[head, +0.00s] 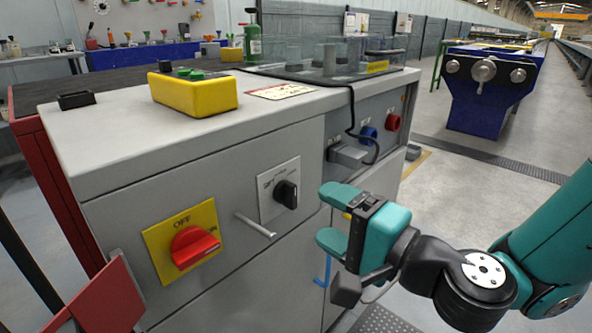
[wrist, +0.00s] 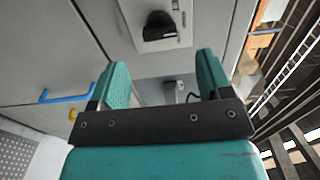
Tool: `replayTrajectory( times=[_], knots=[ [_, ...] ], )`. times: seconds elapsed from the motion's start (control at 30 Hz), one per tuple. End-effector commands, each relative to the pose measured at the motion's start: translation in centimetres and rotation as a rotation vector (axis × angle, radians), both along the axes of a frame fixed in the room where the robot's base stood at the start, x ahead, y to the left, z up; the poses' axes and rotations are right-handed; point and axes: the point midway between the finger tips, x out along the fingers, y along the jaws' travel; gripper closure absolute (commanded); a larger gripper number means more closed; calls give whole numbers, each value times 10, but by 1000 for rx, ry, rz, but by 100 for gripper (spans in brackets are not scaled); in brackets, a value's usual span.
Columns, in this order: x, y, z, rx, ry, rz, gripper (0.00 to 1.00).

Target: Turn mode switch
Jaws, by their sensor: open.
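The mode switch, a black rotary knob (head: 286,192) on a pale grey plate (head: 268,181), is on the front of the grey cabinet. It also shows at the top of the wrist view (wrist: 158,27), ahead of the fingertips. My gripper (head: 326,214) is open and empty, to the right of the knob and apart from it in the head view. In the wrist view its two teal fingers (wrist: 162,66) stand wide apart, with the knob beyond the gap. The small marks on the plate are too blurred to read.
A red OFF switch (head: 194,247) on a yellow plate and a metal handle (head: 256,225) are left of and below the knob. A blue handle (wrist: 65,95) is left in the wrist view. A grey socket box (head: 349,154) with a black cable projects nearby. A yellow button box (head: 193,93) sits on top.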

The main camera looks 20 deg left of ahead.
Motion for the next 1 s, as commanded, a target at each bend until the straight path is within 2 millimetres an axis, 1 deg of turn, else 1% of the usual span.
replayTrajectory(
  times=[0.03,0.2,0.33,0.5,0.77,0.8,0.83,0.87,0.9,0.97,1.0],
  knots=[
    [2,9,7,-1,3,4,28],
    [14,39,5,0,-2,5,28],
    [21,55,2,-2,-1,3,28],
    [26,65,1,0,-1,2,28],
    [27,66,-1,0,1,0,28],
    [27,66,-1,0,1,0,30],
    [27,66,-1,0,1,0,37],
    [27,66,-1,0,1,0,44],
    [27,66,-1,0,1,0,53],
    [27,66,0,0,0,0,67],
    [27,66,-1,0,0,0,76]
  ],
)
